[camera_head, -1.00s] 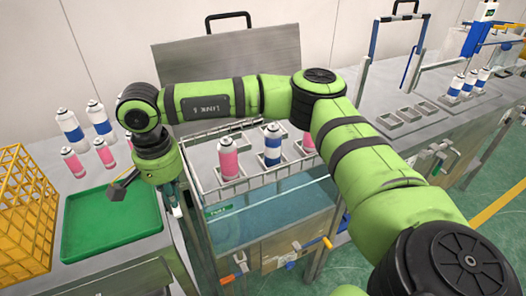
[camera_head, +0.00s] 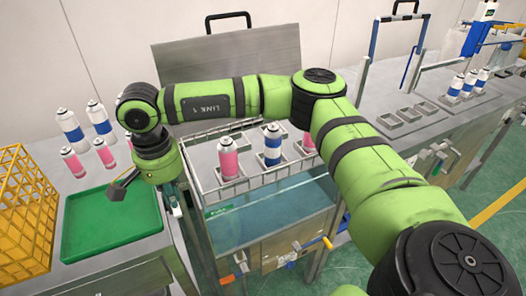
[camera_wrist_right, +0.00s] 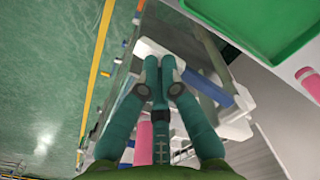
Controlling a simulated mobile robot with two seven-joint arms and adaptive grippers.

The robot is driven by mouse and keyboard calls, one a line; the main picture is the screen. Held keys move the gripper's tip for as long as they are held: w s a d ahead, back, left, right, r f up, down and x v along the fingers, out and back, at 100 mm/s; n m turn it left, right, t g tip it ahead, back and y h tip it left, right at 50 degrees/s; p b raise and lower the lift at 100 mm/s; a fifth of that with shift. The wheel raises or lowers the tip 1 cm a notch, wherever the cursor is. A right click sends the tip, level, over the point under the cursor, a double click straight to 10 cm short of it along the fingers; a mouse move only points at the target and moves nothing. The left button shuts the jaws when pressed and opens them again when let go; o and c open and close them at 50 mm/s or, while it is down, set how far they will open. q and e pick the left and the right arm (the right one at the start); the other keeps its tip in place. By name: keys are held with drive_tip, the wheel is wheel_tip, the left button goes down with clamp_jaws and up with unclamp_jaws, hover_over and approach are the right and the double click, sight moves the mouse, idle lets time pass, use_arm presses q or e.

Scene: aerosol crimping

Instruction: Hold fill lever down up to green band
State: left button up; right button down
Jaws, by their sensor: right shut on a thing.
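My right gripper (camera_head: 176,206) points down beside the near left corner of the water tank (camera_head: 268,215). In the right wrist view its teal fingers (camera_wrist_right: 162,75) are shut on a pale part, which I take to be the fill lever; the fingers hide most of it. A white piece with a blue bar (camera_wrist_right: 228,96) shows close beside the fingers. I cannot make out the green band clearly. My left gripper is not in view.
A rack with pink and blue-banded cans (camera_head: 273,147) stands over the tank. At left are a green tray (camera_head: 112,240), a yellow crate (camera_head: 25,215) and several cans. An open lid (camera_head: 235,55) rises behind. My right arm crosses above the rack.

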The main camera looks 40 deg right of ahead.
drive_tip(key=shift+r, duration=0.1)
idle(0.4)
drive_tip(key=shift+s+r+p, duration=0.15)
drive_tip(key=shift+r+p, duration=0.2)
drive_tip(key=shift+r, duration=0.6)
idle(0.6)
idle(2.9)
wheel_tip(320, 180, up, 9)
drive_tip(key=p, duration=0.5)
